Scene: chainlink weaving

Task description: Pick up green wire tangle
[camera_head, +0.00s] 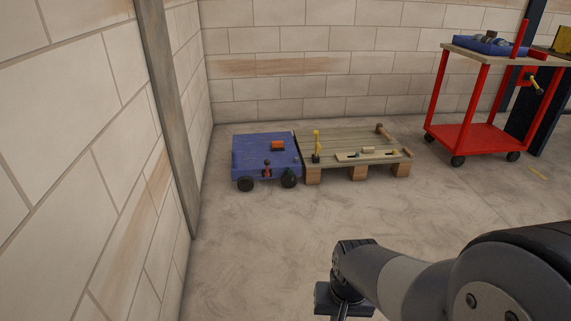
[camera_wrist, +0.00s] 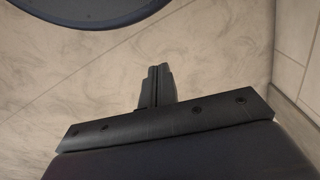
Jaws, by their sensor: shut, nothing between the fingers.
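I cannot make out a green wire tangle in either view. My gripper (camera_wrist: 158,70) shows in the wrist view with its two dark fingers together and nothing between them. In the head view my arm reaches in from the lower right, and its dark end is low over the bare floor, well apart from the pallet and the cart.
A blue wheeled cart (camera_head: 262,150) stands by the back wall beside a wooden pallet (camera_head: 340,143) with small tools on it. A red trolley (camera_head: 468,135) carries a blue tray (camera_head: 490,45) at the right. The floor (camera_head: 250,240) before them is clear. A wall closes the left.

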